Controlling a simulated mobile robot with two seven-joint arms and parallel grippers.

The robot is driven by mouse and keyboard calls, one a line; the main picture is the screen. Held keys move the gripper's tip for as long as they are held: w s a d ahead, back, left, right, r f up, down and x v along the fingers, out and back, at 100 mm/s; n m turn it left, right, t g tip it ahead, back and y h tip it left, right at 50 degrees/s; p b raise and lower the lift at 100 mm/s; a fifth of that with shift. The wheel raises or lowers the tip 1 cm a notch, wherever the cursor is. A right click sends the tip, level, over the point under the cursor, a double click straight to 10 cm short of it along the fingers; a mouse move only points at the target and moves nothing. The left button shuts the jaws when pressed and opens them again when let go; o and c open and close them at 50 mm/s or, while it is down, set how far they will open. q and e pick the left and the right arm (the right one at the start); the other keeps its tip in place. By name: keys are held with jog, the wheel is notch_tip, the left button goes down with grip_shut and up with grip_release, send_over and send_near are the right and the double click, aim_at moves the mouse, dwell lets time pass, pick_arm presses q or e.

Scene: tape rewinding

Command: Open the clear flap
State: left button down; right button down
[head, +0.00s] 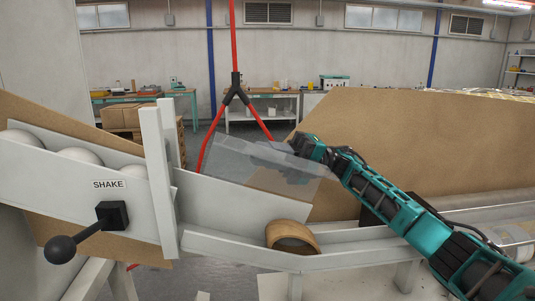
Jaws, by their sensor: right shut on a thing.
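The clear flap (225,160) is a see-through panel above the lower end of the white chute (245,200). It looks tilted up from the chute. My right gripper (285,152) reaches in from the right and is shut on the flap near its right side. The fingertips show only partly, blurred through the clear panel. My left gripper is not in view.
A brown tape roll (291,237) lies in the lower trough just below the chute's end. A "SHAKE" lever with a black knob (62,249) and white balls (80,155) are at left. A red forked hanger (236,85) stands behind the flap. A brown board (430,140) fills the right.

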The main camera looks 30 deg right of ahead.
jog(key=c, duration=1.2)
grip_release()
jog(key=r+b+v, duration=0.1)
jog(key=b+v, duration=0.2)
jog(key=v, duration=0.5)
jog(key=r+b+v, duration=0.2)
jog(key=b+v, duration=0.2)
jog(key=v, duration=0.4)
jog(key=shift+d, duration=0.7)
jog(key=shift+f, duration=0.1)
